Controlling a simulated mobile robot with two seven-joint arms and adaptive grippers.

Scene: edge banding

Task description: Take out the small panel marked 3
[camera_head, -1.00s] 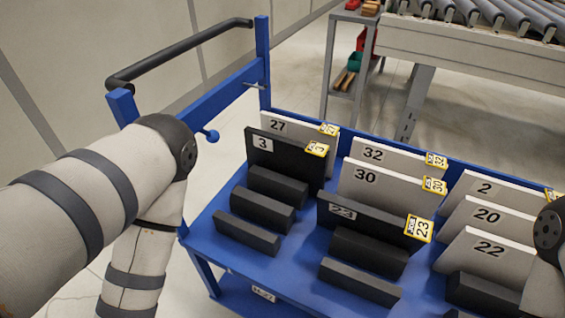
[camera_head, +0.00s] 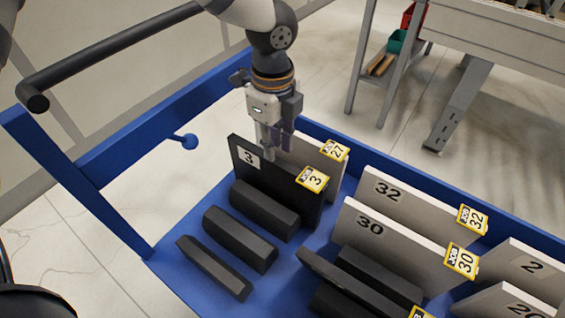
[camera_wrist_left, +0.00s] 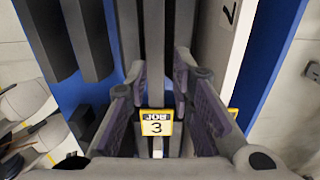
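The small panel marked 3 (camera_head: 285,190) is dark and stands upright on the blue cart, with a yellow "3" tag (camera_head: 313,179) at its upper right corner. My left gripper (camera_head: 273,150) points down over its top edge. In the left wrist view the panel (camera_wrist_left: 154,35) runs between the open fingers (camera_wrist_left: 160,80), and its tag (camera_wrist_left: 157,122) shows between them nearer the camera. A gap shows on the right finger's side; whether the left finger touches is unclear. My right gripper is not in view.
Light panel 27 (camera_head: 306,150) stands close behind panel 3. Several dark blocks (camera_head: 240,240) lie in front of it. Light panels 32 (camera_head: 410,205) and 30 (camera_head: 385,240) stand to the right. The blue cart frame (camera_head: 100,185) rises at the left.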

